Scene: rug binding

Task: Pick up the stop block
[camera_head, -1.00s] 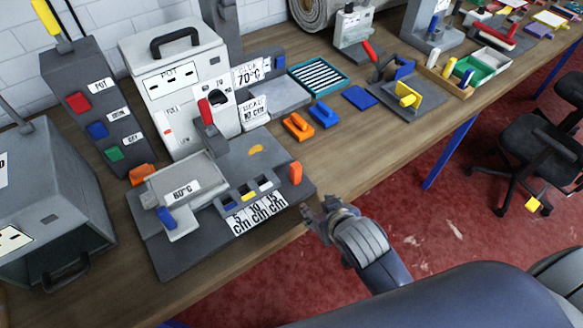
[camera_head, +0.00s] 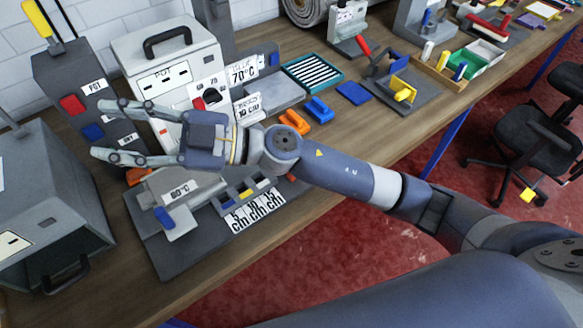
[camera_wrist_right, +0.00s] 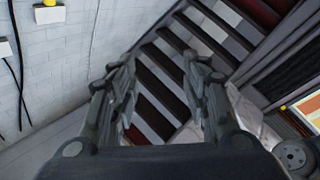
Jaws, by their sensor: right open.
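My right gripper (camera_head: 98,128) reaches in from the right over the grey machine base (camera_head: 165,262), its two fingers spread apart and pointing left. Nothing is between them; the wrist view also shows the fingers (camera_wrist_right: 160,75) apart and empty. No part is labelled as the stop block, so I cannot tell for certain which it is. The base's slot row holds small coloured pieces above the cm labels (camera_head: 252,214). My forearm covers the base's right end. My left gripper is not in view.
A grey box with a handle (camera_head: 165,50) and a button panel (camera_head: 75,85) stand close behind the gripper. An open grey oven (camera_head: 45,200) is at left. Orange (camera_head: 295,122) and blue (camera_head: 320,110) pieces lie right of the machine.

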